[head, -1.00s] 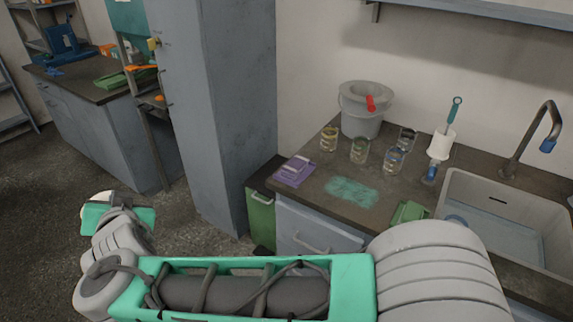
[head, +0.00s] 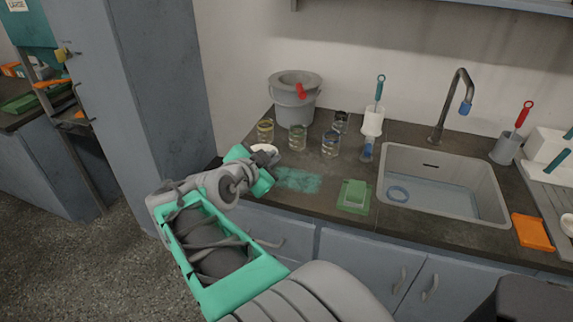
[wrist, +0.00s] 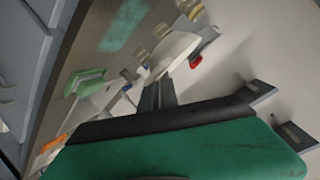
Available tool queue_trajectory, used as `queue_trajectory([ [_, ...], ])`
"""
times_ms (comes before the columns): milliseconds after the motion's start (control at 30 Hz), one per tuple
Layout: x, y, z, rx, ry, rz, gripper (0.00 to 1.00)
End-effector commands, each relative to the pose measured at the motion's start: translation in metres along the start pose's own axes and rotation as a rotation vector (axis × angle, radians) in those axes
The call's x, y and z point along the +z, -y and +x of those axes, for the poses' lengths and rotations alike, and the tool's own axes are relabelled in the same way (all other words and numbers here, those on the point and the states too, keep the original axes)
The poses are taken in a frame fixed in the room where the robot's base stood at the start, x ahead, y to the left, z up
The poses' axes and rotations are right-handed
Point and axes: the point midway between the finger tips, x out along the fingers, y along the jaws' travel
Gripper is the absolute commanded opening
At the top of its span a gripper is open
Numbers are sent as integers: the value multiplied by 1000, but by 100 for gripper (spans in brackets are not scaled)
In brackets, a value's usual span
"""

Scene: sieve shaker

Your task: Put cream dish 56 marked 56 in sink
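A cream-white dish (head: 265,149) shows at the end of my arm in the head view, above the left part of the counter. In the wrist view the dish (wrist: 172,55) is tilted, its edge between the fingers of my gripper (wrist: 157,92). The fingers are close together on it. No marking can be read on it. The grey sink (head: 470,178) is set into the counter to the right, well apart from my gripper. My gripper's fingers are mostly hidden in the head view.
Several glass beakers (head: 298,138) and a grey bucket (head: 294,98) stand behind the gripper. A white brush holder (head: 373,121), green pad (head: 353,196) and tap (head: 459,105) lie around the sink's left and back. An orange cloth (head: 533,232) lies right of it.

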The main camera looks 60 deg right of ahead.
Motion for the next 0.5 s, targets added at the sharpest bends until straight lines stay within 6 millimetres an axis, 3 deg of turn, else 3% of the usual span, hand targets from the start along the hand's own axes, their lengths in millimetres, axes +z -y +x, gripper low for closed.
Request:
queue_trajectory([
  [33,-16,-22,11,56,-38,28,0],
  [100,-33,-45,20,116,-79,60,0],
  [200,-49,-68,27,171,-118,91,0],
  [367,-55,-78,41,203,-139,104,0],
  [500,-46,-71,80,206,-136,102,0],
])
